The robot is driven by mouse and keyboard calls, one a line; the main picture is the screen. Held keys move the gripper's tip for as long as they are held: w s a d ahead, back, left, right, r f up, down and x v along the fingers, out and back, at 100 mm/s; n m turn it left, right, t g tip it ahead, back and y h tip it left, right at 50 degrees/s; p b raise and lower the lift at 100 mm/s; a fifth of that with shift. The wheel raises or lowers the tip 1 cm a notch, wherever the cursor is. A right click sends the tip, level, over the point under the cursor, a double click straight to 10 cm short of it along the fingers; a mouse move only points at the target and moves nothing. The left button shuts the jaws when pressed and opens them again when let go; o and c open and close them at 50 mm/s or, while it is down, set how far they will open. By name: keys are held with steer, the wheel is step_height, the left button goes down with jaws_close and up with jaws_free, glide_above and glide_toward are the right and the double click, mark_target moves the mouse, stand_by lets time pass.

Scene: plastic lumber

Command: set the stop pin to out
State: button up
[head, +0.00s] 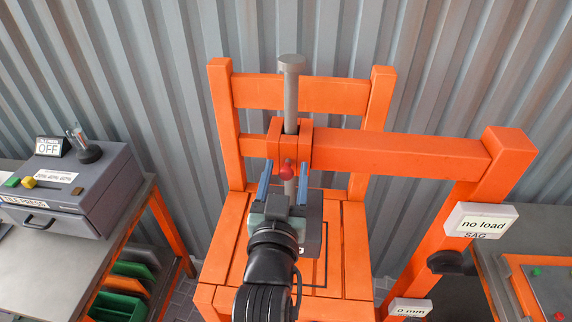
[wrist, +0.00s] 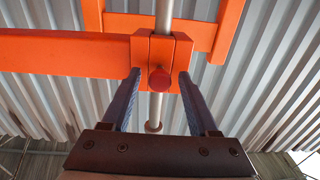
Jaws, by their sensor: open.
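The stop pin shows as a red round knob (head: 287,172) on the front of an orange collar (head: 306,144). A grey vertical rod (head: 291,98) with a flat cap passes through the collar. In the wrist view the red knob (wrist: 160,78) is in the middle, in front of the collar (wrist: 171,48). My gripper (head: 286,166) is open, with one blue finger on each side of the knob. In the wrist view the fingertips of my gripper (wrist: 160,73) flank the knob with gaps on both sides. I cannot tell how far the pin sticks out.
An orange beam (head: 400,154) runs right from the collar to a post with a "no load" sign (head: 484,222). An orange slatted chair (head: 229,245) stands below. A grey press box (head: 70,190) is on the left bench. A corrugated wall (head: 460,70) is behind.

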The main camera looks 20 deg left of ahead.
steer(key=shift+w, duration=0.2)
jaws_close()
stand_by(1.4)
